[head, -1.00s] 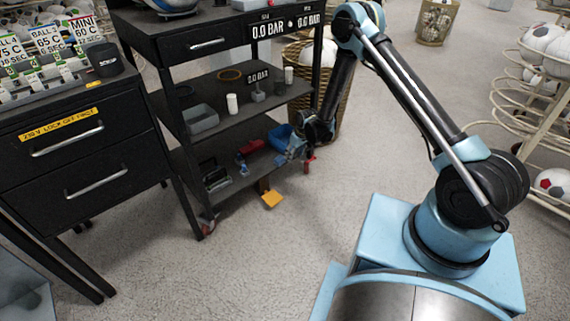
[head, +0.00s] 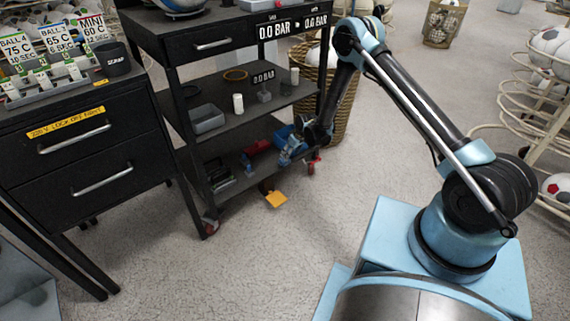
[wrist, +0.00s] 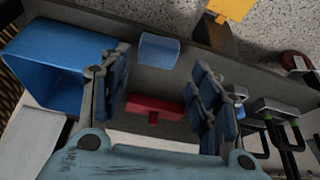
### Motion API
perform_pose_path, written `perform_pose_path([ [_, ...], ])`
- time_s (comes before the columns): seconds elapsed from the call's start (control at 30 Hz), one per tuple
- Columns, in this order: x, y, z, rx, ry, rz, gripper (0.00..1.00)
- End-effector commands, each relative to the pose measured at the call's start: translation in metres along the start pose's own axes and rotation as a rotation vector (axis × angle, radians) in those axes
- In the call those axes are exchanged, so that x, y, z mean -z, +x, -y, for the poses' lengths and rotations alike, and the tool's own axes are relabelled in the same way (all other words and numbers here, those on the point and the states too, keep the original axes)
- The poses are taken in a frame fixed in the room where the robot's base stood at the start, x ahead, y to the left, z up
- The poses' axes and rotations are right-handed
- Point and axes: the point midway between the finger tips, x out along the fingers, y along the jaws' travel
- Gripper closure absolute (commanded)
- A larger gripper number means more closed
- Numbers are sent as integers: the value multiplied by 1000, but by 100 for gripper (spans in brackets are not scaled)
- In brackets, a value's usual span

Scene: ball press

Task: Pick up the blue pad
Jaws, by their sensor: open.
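The likely blue pad (wrist: 158,50) is a small, pale blue, curved-edged piece on the dark shelf, near its edge. In the wrist view it shows between and beyond the fingertips of my gripper (wrist: 163,68). The gripper is open, with blue-faced fingers spread apart and nothing between them held. In the head view my gripper (head: 289,153) is at the cart's bottom shelf and hides the pad, or I cannot tell it from the fingers.
A blue bin (wrist: 45,68) stands left of the fingers, and a red block (wrist: 155,106) lies between them lower in the wrist view. Black clamp-like items (wrist: 278,112) are at right. A yellow plate (head: 276,199) juts below the bottom shelf (head: 228,192). The middle shelf is above.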

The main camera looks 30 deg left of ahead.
Motion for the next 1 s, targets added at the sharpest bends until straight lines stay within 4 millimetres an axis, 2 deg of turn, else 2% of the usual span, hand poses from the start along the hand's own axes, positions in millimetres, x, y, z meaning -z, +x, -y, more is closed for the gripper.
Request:
perform_pose_path([
  [0.2,0,27,0,0,0,0,43],
  [0.47,1,38,0,0,0,0,43],
  [0.8,9,76,-2,0,0,0,43],
  [1.0,9,86,-2,0,0,0,43],
])
